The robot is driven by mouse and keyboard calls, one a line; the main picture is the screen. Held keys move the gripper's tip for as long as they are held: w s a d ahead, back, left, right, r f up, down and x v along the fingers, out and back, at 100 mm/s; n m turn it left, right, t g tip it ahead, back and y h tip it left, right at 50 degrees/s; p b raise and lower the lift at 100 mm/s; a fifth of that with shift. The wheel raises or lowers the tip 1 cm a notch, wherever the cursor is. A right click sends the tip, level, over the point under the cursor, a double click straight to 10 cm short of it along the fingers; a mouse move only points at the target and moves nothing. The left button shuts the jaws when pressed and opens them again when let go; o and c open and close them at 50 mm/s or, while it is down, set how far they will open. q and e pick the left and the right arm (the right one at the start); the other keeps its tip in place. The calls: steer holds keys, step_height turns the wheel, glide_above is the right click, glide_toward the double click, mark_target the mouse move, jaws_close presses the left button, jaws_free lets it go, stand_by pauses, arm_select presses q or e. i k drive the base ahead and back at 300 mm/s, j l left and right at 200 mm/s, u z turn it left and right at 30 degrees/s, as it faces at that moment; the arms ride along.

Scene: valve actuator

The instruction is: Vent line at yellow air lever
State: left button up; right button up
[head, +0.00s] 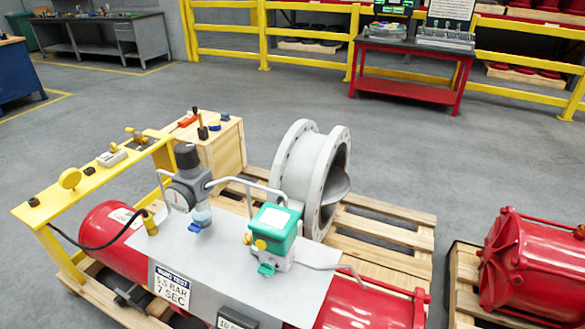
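A red actuator cylinder (105,235) lies on a pallet, with a grey plate over it that carries a sign reading 5.5 BAR 7 SEC. On the plate stand a grey regulator with a gauge (182,196) and a teal-topped box (274,228) with yellow knobs. A yellow stand (62,200) at the left carries a yellow round part (70,179), a white block (111,157) and a small brass-yellow fitting (137,137). I cannot tell which yellow part is the air lever or its position. A black hose (88,245) runs to a brass fitting (150,225). Neither gripper is in view.
A grey flanged valve body (304,165) stands on the pallet (385,225) behind the plate. A wooden crate (215,145) with small tools stands beside it. Another red cylinder (530,262) sits on a pallet at right. Open floor lies behind, before a red table (410,90) and yellow rails.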

mark_target(128, 130)
steer(key=j+u, duration=0.2)
steer(key=u, duration=0.15)
steer(key=j+u, duration=0.15)
steer(key=u, duration=0.25)
steer(key=i+j+u, duration=0.15)
steer(key=j, duration=0.2)
steer(key=i+j+u, duration=0.15)
steer(key=j, duration=0.2)
steer(key=i+j+u, duration=0.15)
steer(key=j, duration=0.15)
steer(key=i+j+u, duration=0.7)
steer(key=i, duration=0.3)
steer(key=i+l+u, duration=0.1)
steer(key=i+u, duration=0.2)
steer(key=i, duration=1.3)
steer(key=i+j+z, duration=0.1)
steer(key=i, duration=0.7)
steer(key=i+j+z, duration=0.15)
steer(key=i, duration=0.6)
steer(key=i+l+z, duration=0.1)
steer(key=i+z, duration=0.7)
steer(key=i+j+z, duration=0.1)
steer(key=i+z, duration=0.3)
steer(key=i+l+z, duration=0.15)
steer(key=i+z, duration=0.9)
steer(key=z, duration=0.2)
steer(key=i+j+z, duration=0.1)
steer(key=i+z, duration=0.3)
steer(key=i, duration=1.15)
